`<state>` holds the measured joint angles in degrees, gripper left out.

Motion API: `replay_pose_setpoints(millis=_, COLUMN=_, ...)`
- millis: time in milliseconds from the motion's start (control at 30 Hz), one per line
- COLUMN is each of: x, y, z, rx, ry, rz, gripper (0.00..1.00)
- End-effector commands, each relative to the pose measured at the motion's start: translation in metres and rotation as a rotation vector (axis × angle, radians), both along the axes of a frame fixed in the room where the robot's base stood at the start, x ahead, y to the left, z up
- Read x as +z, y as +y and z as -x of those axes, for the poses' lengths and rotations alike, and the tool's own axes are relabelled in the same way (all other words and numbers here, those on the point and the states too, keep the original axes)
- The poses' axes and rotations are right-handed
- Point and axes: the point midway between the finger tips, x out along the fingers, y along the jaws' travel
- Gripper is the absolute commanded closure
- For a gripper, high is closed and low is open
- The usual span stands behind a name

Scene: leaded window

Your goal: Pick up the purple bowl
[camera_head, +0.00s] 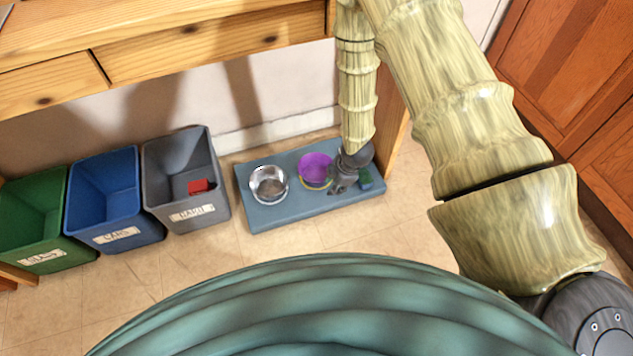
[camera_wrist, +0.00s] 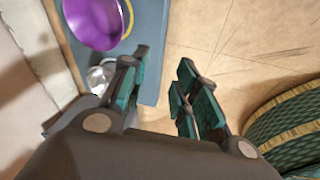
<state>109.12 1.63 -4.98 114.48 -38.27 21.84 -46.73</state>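The purple bowl (camera_head: 314,166) sits on a blue-grey mat (camera_head: 300,212) on the floor under the wooden table. A thin yellow edge shows along its side. In the wrist view the purple bowl (camera_wrist: 95,22) is at the upper left, beyond the fingertips and left of the space between them. My gripper (camera_head: 352,183) is just right of the bowl in the head view, low near the mat. In the wrist view my gripper (camera_wrist: 163,62) has its teal-padded fingers spread, with nothing between them. I cannot tell whether a finger touches the bowl's side.
A silver bowl (camera_head: 269,185) stands left of the purple one on the mat. Grey (camera_head: 205,158), blue (camera_head: 120,225) and green (camera_head: 40,245) bins stand further left; a red item (camera_head: 199,186) is in the grey bin. The table (camera_head: 200,45) overhangs the mat; wooden cabinets (camera_head: 575,75) stand right.

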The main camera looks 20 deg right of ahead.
Motion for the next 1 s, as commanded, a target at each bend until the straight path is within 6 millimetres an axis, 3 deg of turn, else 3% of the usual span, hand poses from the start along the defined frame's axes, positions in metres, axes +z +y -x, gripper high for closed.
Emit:
replay_pose_setpoints(millis=33, x=-0.02, y=-0.003, z=-0.013, rx=0.048, ry=-0.017, rz=0.015, gripper=0.7)
replay_pose_setpoints(millis=100, x=-0.031, y=-0.006, z=-0.029, rx=0.123, ry=-0.039, rz=0.037, gripper=0.7)
replay_pose_setpoints(millis=400, x=-0.061, y=-0.022, z=-0.084, rx=0.385, ry=-0.111, rz=0.134, gripper=0.7)
replay_pose_setpoints(millis=733, x=-0.071, y=-0.026, z=-0.102, rx=0.469, ry=-0.128, rz=0.169, gripper=0.7)
replay_pose_setpoints(millis=1000, x=-0.105, y=-0.023, z=-0.111, rx=0.466, ry=-0.129, rz=0.167, gripper=0.7)
